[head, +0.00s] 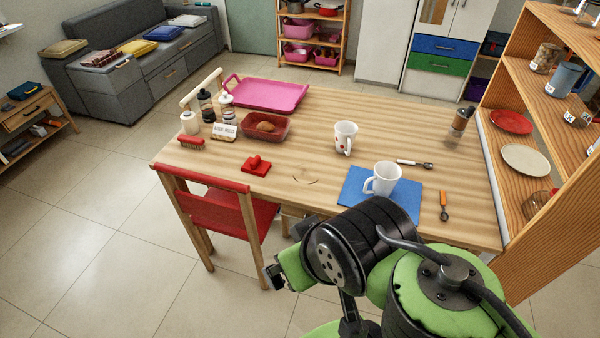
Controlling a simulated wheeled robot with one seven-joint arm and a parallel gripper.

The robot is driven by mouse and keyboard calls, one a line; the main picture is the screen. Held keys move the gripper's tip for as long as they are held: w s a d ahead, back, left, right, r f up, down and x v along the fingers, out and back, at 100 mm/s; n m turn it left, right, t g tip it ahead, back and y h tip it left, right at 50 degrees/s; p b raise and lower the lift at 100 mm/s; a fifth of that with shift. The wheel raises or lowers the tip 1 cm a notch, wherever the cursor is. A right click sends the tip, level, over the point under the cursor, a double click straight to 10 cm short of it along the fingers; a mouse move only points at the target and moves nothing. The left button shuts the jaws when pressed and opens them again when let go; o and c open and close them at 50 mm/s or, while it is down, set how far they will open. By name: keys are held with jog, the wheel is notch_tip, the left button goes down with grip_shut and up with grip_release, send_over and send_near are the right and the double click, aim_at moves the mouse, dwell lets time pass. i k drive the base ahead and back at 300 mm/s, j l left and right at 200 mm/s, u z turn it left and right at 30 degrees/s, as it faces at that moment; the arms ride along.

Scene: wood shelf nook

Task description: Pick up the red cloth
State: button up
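A small red cloth (256,166), lying bunched with a raised part in its middle, sits on the wooden table (330,105) near its front left edge, behind the red chair. My arm is folded low in front of the table. What looks like my gripper (273,279) is a small dark end on the green link, beside and right of the chair and well short of the cloth. Its fingers cannot be made out. Nothing covers the cloth.
A red chair (225,212) stands at the table's front left. A red bin with bread (285,134), a brush (191,142), a label card (224,131) and a pink tray (270,94) lie around the cloth. White mugs (345,137) and a blue mat (355,190) are rightward. Shelves (545,190) border the right.

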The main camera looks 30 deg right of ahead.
aim_at(257, 166)
jog(key=i+j+z, duration=0.5)
jog(key=i+j, duration=0.85)
jog(key=k+j, duration=0.05)
jog(key=j, duration=0.05)
